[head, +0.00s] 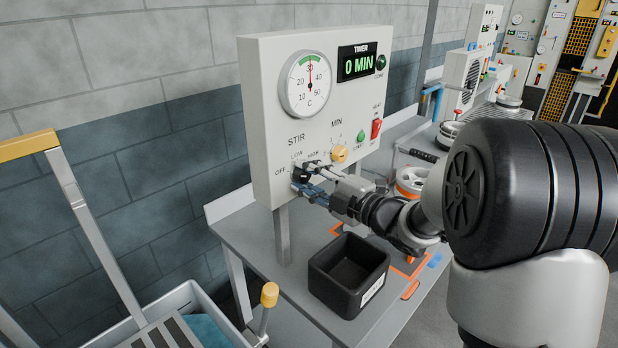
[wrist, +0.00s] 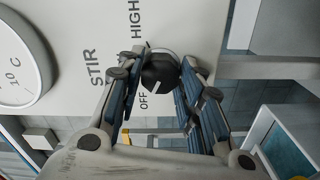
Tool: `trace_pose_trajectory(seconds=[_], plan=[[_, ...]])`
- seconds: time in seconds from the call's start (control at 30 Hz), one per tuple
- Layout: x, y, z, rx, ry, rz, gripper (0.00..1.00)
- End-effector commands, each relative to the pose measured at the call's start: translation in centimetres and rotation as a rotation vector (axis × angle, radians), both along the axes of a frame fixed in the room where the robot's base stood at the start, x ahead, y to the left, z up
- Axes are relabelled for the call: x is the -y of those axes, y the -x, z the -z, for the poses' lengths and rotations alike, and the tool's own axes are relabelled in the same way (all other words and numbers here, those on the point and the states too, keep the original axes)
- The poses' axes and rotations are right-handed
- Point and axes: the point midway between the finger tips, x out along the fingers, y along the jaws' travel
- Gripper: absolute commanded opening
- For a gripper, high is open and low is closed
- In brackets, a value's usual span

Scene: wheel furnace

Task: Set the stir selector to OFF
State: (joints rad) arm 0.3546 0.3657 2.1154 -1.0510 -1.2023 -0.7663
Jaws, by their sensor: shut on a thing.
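The stir selector is a black knob on the front of the white control panel (head: 262,120). In the wrist view the knob (wrist: 160,71) shows a pale pointer line on its lower side, aimed roughly toward the printed OFF label (wrist: 143,101). HIGH is printed above, and LOW is hidden behind a finger there. My gripper (wrist: 164,76) is shut on the knob, with one blue-padded finger on each side. In the head view my gripper (head: 306,181) is at the panel's lower left and mostly covers the knob, below the STIR, LOW and HIGH labels.
A timer display (head: 358,63) reads 0 MIN beside a round dial (head: 306,85). A yellow MIN knob (head: 339,154), a green button (head: 360,137) and a red switch (head: 376,128) sit right of my gripper. A black open bin (head: 348,275) stands on the bench below.

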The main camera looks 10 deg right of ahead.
Motion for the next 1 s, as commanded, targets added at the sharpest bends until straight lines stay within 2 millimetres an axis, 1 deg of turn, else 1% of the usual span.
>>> trace_pose_trajectory(seconds=[0.5, 0.53, 0.8, 1.0], plan=[[-0.01, -0.01, -0.03, 0.012, 0.016, 0.0, 0.1], [-0.01, -0.01, -0.03, 0.012, 0.016, 0.0, 0.35], [0.0, 0.0, -0.02, 0.011, 0.015, 0.0, 0.53], [0.0, 0.0, -0.01, 0.01, 0.015, 0.0, 0.54]])
